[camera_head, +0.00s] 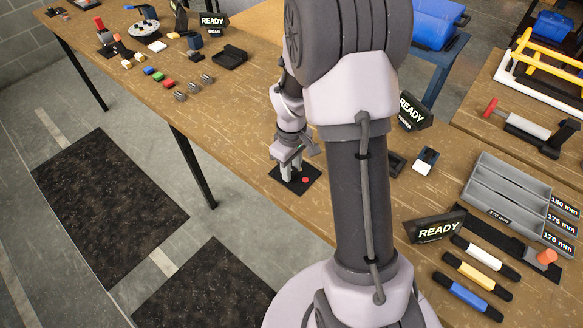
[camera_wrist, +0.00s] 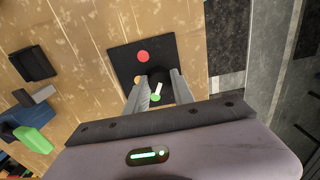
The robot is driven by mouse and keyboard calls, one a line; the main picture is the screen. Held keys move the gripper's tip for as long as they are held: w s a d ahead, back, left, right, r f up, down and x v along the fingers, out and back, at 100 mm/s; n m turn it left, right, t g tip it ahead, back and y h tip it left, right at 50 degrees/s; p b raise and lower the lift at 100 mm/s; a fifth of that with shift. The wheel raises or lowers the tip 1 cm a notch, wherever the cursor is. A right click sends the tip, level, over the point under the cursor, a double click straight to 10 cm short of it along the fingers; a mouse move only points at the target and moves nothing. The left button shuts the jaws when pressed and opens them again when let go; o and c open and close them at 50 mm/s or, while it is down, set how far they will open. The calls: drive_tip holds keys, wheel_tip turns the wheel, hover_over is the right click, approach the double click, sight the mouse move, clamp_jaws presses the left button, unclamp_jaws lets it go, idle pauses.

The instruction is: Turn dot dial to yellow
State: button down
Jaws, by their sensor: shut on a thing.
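The dot dial's black square plate (camera_head: 312,171) lies on the wooden table under my gripper (camera_head: 291,173). It also shows in the wrist view (camera_wrist: 122,58). There, a red dot (camera_wrist: 143,57) is at the top, a yellow-orange dot (camera_wrist: 137,80) at the left and a green dot (camera_wrist: 155,98) at the bottom. In the wrist view my gripper (camera_wrist: 155,93) is shut on the dark dial knob (camera_wrist: 159,79), one finger on each side. A white pointer mark (camera_wrist: 160,89) shows on the knob, slanting near the green dot. The fingers partly hide the knob.
Several small coloured blocks (camera_head: 160,79) and a black tray (camera_head: 230,57) are farther left on the table. READY signs (camera_head: 436,228), a grey divided bin (camera_head: 510,190) and several coloured handles (camera_head: 468,299) stand to the right. The table's front edge is close to the plate.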

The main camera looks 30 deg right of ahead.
drive_tip(key=m+b, duration=0.1)
drive_tip(key=m, duration=0.5)
drive_tip(key=m+b, duration=0.1)
drive_tip(key=m, duration=0.4)
drive_tip(key=shift+m, duration=0.3)
idle(0.5)
drive_tip(key=c, duration=1.1)
unclamp_jaws()
